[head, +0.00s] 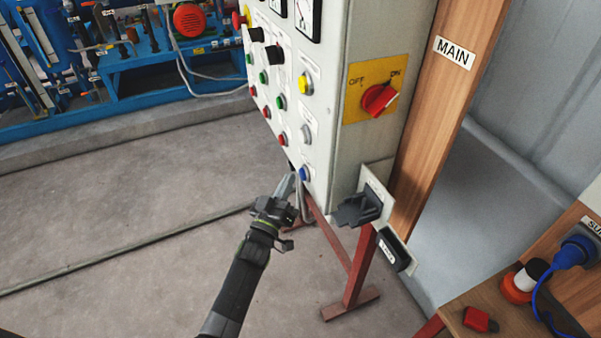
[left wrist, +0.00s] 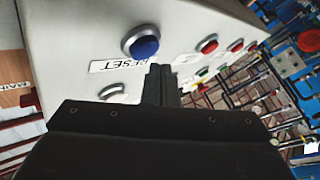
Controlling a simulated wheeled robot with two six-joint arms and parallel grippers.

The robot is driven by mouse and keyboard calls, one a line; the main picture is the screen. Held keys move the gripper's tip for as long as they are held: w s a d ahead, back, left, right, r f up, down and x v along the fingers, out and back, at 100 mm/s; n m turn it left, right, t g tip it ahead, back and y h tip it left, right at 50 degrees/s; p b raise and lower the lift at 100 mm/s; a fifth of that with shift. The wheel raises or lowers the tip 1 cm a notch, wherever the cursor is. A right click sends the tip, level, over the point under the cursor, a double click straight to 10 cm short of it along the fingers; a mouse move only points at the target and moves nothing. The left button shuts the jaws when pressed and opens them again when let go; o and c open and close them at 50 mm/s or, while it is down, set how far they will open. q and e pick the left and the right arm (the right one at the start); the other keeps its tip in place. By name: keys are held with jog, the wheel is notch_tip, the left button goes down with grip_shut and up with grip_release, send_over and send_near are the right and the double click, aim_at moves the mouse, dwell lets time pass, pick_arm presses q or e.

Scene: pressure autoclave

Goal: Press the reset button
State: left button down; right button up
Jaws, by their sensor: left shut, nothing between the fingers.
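The reset button is a blue round button (head: 305,174) at the bottom of the control panel (head: 322,130) in the head view. In the left wrist view, the blue button (left wrist: 142,43) sits in a silver ring above a label reading RESET (left wrist: 117,64). My left gripper (head: 290,183) is shut and empty, just left of the blue button in the head view. In the left wrist view its fingertips (left wrist: 160,70) are below and right of the button. I see a gap between them there. My right gripper is not in view.
Red, green, yellow and black controls cover the panel face. A red main switch (head: 379,98) on a yellow plate and a black connector (head: 358,209) are on its side. A red stand (head: 350,262) is below. A wooden table (head: 505,318) stands at lower right. Blue machinery (head: 130,65) is behind.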

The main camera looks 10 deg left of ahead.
pick_arm(q)
jog(key=s+a, duration=0.1)
jog(key=s+a+p, duration=0.1)
jog(key=a+p, duration=0.1)
jog(key=a, duration=0.1)
jog(key=shift+s+a, duration=0.1)
jog(key=shift+s, duration=0.3)
dwell(0.8)
jog(key=s+a+f+g+y+b, duration=0.1)
jog(key=s+a+f+g+y, duration=0.3)
jog(key=f, duration=0.7)
jog(key=s+a+f+g+h+b, duration=0.1)
jog(key=s+f+g, duration=0.1)
jog(key=s+f, duration=0.75)
jog(key=s+a+f+g+y+b, duration=0.1)
jog(key=s+a+f+g+y, duration=0.2)
jog(key=f, duration=1.1)
jog(key=s+a+f+g, duration=0.1)
jog(key=s+f+g, duration=0.2)
jog(key=s, duration=0.8)
jog(key=s+a+f+m+g+b, duration=0.1)
jog(key=s+f+g, duration=0.3)
jog(key=s+f, duration=0.4)
jog(key=s+a+f+m+g+b, duration=0.1)
jog(key=s+f, duration=0.4)
jog(key=s, duration=0.9)
jog(key=a+g, duration=0.1)
jog(key=g, duration=0.1)
jog(key=shift+s+f+g, duration=0.3)
jog(key=shift+f, duration=0.1)
